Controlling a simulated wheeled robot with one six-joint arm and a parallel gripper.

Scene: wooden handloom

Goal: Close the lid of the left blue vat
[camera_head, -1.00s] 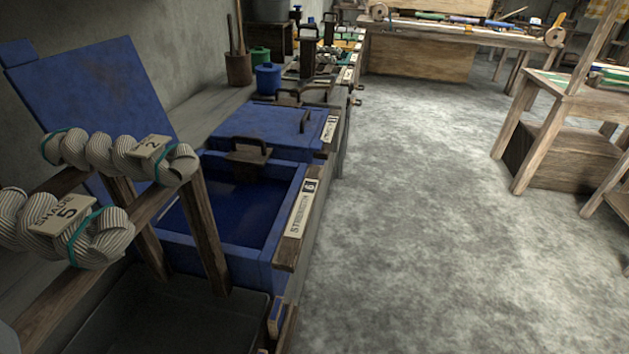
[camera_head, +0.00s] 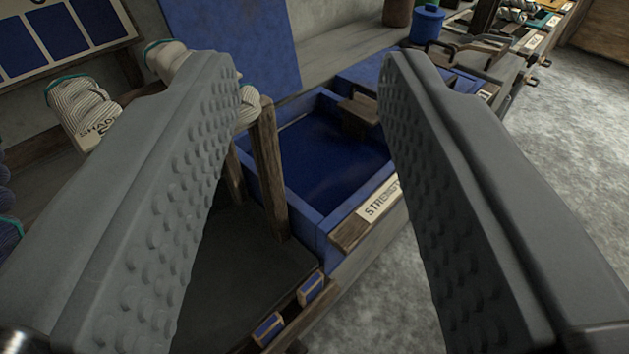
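The left blue vat (camera_head: 334,219) stands open in the middle of the view, with dark blue liquid (camera_head: 332,160) inside. Its blue lid (camera_head: 232,42) stands raised at the back, leaning by the wall; its top edge is out of view. My gripper (camera_head: 308,85) is open and empty, its two grey studded fingers wide apart in front of the vat. The right finger hides part of the vat's right side. A second blue vat beyond it has its lid (camera_head: 373,72) shut.
Pale yarn skeins (camera_head: 83,108) hang on a wooden rack with a post (camera_head: 268,165) in front of the vat's left side. A dark trough (camera_head: 240,275) lies nearest. A blue pot (camera_head: 427,22) stands behind. Grey floor (camera_head: 540,150) is clear at right.

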